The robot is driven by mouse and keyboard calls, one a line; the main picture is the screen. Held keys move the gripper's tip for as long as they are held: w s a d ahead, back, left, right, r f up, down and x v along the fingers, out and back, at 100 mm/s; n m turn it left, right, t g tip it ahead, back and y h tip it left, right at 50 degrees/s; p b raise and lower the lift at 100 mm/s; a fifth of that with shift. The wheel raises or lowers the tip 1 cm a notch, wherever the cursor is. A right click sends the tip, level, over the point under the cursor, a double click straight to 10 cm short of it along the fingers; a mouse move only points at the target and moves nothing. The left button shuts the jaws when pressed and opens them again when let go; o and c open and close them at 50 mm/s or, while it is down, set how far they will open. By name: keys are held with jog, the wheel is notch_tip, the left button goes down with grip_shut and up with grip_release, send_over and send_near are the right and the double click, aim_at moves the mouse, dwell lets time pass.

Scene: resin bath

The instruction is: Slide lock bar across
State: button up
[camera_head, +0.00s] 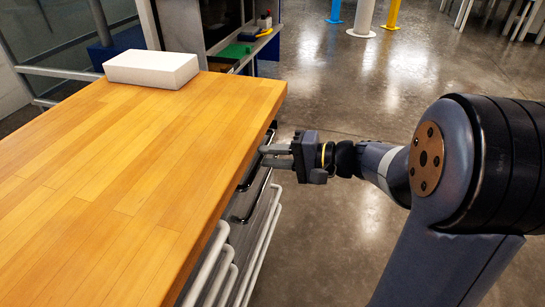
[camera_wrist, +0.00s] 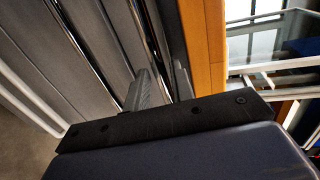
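My gripper (camera_head: 264,156) is at the drawer front, just below the right edge of the wooden worktop. Its two grey fingers point left and show apart in the head view, with nothing seen held between them. I cannot identify a lock bar for certain. White tubular bars (camera_head: 262,245) run along the cabinet front.
The wooden worktop (camera_head: 120,170) is bare except for a white block (camera_head: 151,69) at its far end. A shelf with a green item (camera_head: 234,51) stands beyond. The floor (camera_head: 340,90) to the right is open, with blue, white and yellow posts far back.

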jog(key=shift+c, duration=0.4)
grip_shut()
jog(key=shift+w+d, duration=0.25)
jog(key=shift+w, duration=0.45)
jog(key=shift+w+d, duration=0.25)
jog(key=shift+w, duration=0.4)
jog(key=shift+o, duration=0.4)
grip_release()
jog(key=p+v, duration=0.2)
jog(key=v, duration=0.8)
jog(key=shift+d, duration=0.4)
